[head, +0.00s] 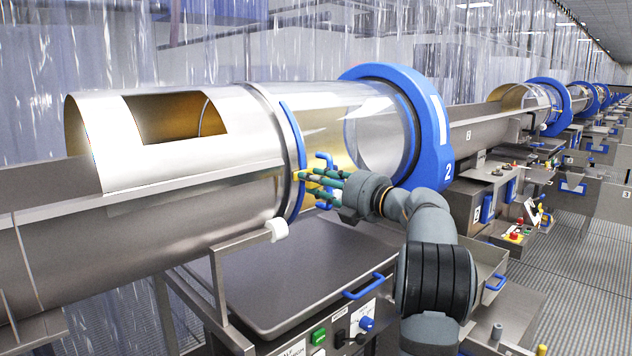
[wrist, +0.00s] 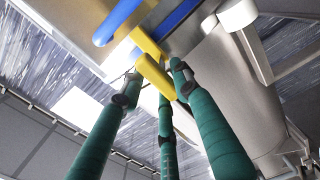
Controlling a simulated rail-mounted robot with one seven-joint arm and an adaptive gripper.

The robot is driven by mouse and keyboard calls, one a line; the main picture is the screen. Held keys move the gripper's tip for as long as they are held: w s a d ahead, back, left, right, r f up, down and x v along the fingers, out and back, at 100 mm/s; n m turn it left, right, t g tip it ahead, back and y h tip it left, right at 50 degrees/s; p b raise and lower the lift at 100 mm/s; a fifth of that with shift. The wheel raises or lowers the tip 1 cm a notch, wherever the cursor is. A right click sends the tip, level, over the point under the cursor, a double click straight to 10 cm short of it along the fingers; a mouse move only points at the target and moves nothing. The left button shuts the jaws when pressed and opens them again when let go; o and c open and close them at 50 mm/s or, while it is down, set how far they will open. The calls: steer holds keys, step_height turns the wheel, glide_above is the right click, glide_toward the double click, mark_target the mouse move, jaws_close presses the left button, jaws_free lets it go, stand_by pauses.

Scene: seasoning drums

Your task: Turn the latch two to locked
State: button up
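The drum marked 2 has a clear section (head: 325,118) between a steel cylinder and a big blue ring (head: 432,125). A yellow latch piece (wrist: 152,68) sits at the blue band of the drum, beside a blue handle (wrist: 118,22). In the head view the blue handle (head: 325,160) shows just above my gripper (head: 318,184), which has green fingers and hides most of the latch. In the wrist view the three fingertips of my gripper (wrist: 157,86) are around the yellow piece's lower end, with it between them. I cannot tell whether they press on it.
A white roller (head: 277,230) sits under the drum edge. More drums recede to the right along a grated walkway (head: 585,265).

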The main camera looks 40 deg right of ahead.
steer(key=shift+o, duration=1.2)
steer(key=s+d, duration=0.1)
steer(key=s, duration=1.1)
steer(key=shift+w+d, duration=0.1)
steer(key=w, duration=0.8)
steer(key=w+a, duration=0.1)
steer(key=w, duration=0.3)
steer(key=shift+a, duration=0.1)
steer(key=shift+s, duration=0.2)
